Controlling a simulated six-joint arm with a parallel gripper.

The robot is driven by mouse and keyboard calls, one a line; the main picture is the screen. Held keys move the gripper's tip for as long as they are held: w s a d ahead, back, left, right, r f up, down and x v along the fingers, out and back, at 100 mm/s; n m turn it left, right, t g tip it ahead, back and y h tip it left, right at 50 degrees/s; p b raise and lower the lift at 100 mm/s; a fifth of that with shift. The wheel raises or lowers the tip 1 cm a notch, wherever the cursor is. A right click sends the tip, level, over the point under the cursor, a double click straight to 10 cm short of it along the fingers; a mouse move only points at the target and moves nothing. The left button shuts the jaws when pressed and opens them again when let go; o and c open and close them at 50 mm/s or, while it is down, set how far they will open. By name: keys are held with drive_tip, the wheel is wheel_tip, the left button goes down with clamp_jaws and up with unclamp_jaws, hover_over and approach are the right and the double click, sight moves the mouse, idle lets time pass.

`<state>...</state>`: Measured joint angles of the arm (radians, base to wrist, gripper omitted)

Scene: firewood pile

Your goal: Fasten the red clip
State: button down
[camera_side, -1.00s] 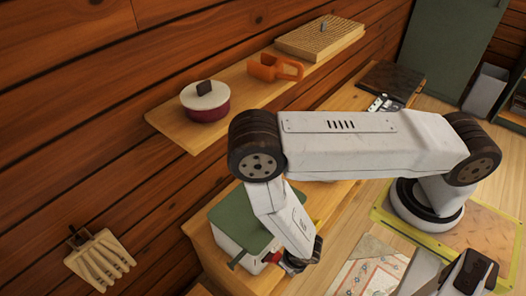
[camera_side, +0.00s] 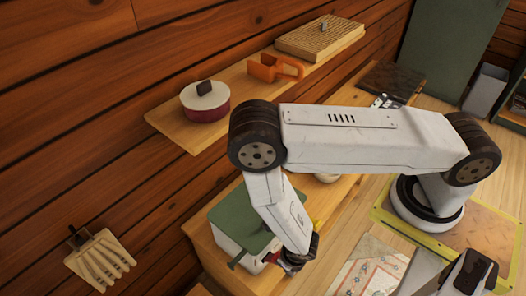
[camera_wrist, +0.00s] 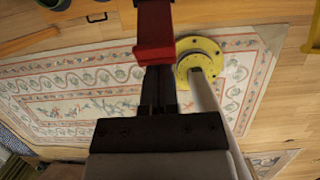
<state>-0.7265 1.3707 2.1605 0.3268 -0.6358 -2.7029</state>
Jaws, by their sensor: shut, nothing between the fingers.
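The white box with a green lid (camera_side: 240,222) sits on the wooden bench, partly behind my arm. The red clip (camera_side: 270,257) shows at the box's front right side in the side view, close to my gripper (camera_side: 284,263). In the wrist view a red part (camera_wrist: 154,38), seemingly the clip, stands right at the tips of my gripper (camera_wrist: 158,70). My fingers are together with nothing between them. I cannot tell whether they touch the red part. The clip's fastening point is hidden.
A shelf (camera_side: 240,83) above holds a red pot with a pale lid (camera_side: 205,101), an orange tool (camera_side: 275,69) and a ridged board (camera_side: 320,39). A wooden rack (camera_side: 99,261) hangs on the left wall. In the wrist view, a patterned rug (camera_wrist: 70,85) lies below.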

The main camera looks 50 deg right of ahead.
sight(274, 257)
drive_tip(key=shift+w+r+g, duration=0.25)
drive_tip(key=shift+w+g, duration=0.05)
drive_tip(key=shift+g, duration=0.2)
idle(0.6)
drive_tip(key=shift+w+r+g, duration=0.2)
drive_tip(key=shift+g, duration=0.45)
drive_tip(key=shift+w+r+g, duration=0.15)
drive_tip(key=shift+g, duration=0.5)
drive_tip(key=shift+w+r, duration=0.15)
drive_tip(key=shift+w, duration=0.15)
drive_tip(key=shift+w+r, duration=0.35)
drive_tip(key=shift+w, duration=0.4)
drive_tip(key=shift+w+r, duration=0.2)
drive_tip(key=shift+w, duration=0.55)
drive_tip(key=shift+r, duration=0.15)
